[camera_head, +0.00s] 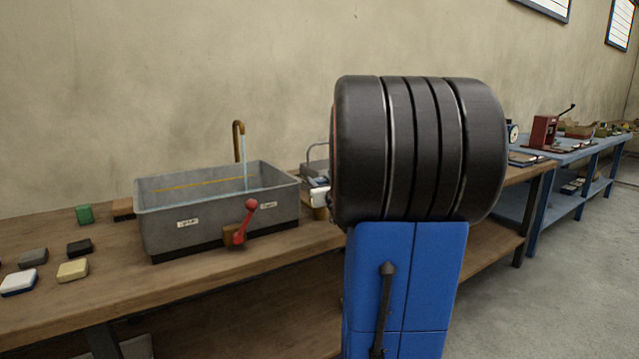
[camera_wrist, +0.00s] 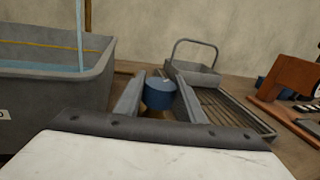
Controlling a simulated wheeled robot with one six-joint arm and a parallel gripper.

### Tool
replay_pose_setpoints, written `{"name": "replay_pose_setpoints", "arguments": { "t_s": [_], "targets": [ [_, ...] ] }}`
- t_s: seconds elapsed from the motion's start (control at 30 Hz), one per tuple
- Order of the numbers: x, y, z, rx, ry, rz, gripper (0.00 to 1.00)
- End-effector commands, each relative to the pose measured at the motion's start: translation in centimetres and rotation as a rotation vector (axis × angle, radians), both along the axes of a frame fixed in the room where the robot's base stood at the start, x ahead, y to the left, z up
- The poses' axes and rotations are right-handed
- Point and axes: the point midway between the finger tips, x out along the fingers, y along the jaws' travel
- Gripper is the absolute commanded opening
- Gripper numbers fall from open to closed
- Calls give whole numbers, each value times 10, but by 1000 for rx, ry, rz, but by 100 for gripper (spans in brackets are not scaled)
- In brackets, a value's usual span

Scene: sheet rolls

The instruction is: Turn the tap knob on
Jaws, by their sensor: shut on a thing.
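In the wrist view, a round blue knob (camera_wrist: 160,93) stands between the two grey fingers of my gripper (camera_wrist: 159,98), which is shut on it. The knob stands on the bench, to the right of the grey basin (camera_wrist: 104,68). In the head view the basin (camera_head: 215,228) sits on the wooden bench, with a brass spout (camera_head: 238,140) above it and a thin light-blue water stream (camera_head: 244,178) falling into it. A red lever (camera_head: 246,221) is at the basin's front. In the head view my gripper is mostly hidden.
A wire rack with a tray and handle (camera_wrist: 197,70) stands right of the knob, close to my fingers. A brown stand (camera_wrist: 290,78) is farther right. Several small blocks, one green (camera_head: 85,214), lie on the wooden bench (camera_head: 110,285) left of the basin.

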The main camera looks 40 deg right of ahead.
Motion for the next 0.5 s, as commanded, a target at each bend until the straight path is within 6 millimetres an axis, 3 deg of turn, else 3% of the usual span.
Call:
{"name": "replay_pose_setpoints", "arguments": {
  "t_s": [0.5],
  "targets": [
    [0,-1,1,-1,-1,-93,13]
  ]
}}
